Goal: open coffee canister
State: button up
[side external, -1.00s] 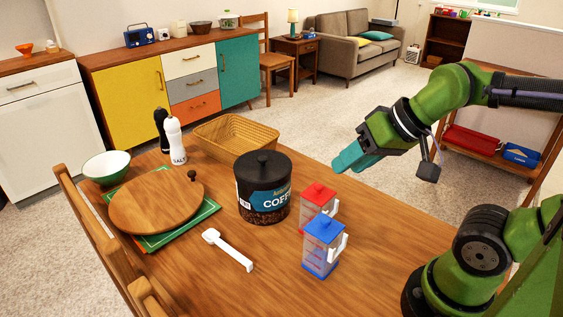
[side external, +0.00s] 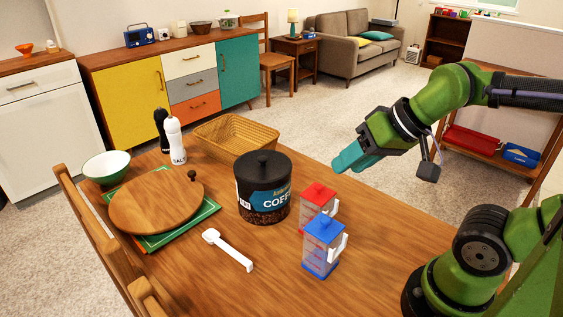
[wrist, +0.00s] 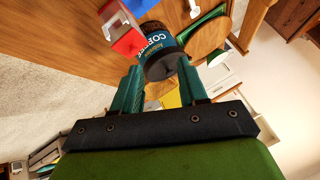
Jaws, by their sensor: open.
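The coffee canister (side external: 264,190) stands upright on the wooden table, with a black lid (side external: 263,163) and its knob on top. The lid is seated on the canister. My gripper (side external: 350,163) is raised above the table to the right of the canister, apart from it and empty. In the wrist view the canister (wrist: 158,48) shows beyond the open fingers, its dark lid (wrist: 162,67) facing them. The gripper (wrist: 160,88) has a wide gap between its two teal fingers.
A red-lidded container (side external: 318,207) and a blue-lidded container (side external: 323,247) stand right of the canister. A white scoop (side external: 228,250) lies in front. A wicker basket (side external: 236,134) is behind. A round wooden lid (side external: 157,203) on a green board, a bowl (side external: 106,167) and shakers (side external: 175,142) stand left.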

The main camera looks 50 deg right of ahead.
jog(key=shift+o, duration=0.2)
jog(key=shift+f, duration=0.1)
jog(key=m+g+h, duration=0.2)
jog(key=m+g, duration=0.5)
jog(key=m, duration=1.2)
send_over(262, 158)
jog(key=f, duration=0.4)
jog(key=shift+s+f, duration=0.25)
jog(key=shift+f, duration=0.1)
jog(key=m, duration=0.1)
jog(key=r+m, duration=0.1)
jog(key=m, duration=0.1)
jog(key=w+m, duration=0.1)
jog(key=m, duration=0.1)
jog(key=shift+d+r, duration=0.15)
jog(key=shift+r, duration=0.25)
jog(key=shift+s+r+m, duration=0.1)
jog(key=shift+s+m, duration=0.05)
jog(key=shift+m, duration=0.45)
jog(key=shift+s+m, duration=0.1)
jog(key=shift+m, duration=0.4)
jog(key=shift+f, duration=2.25)
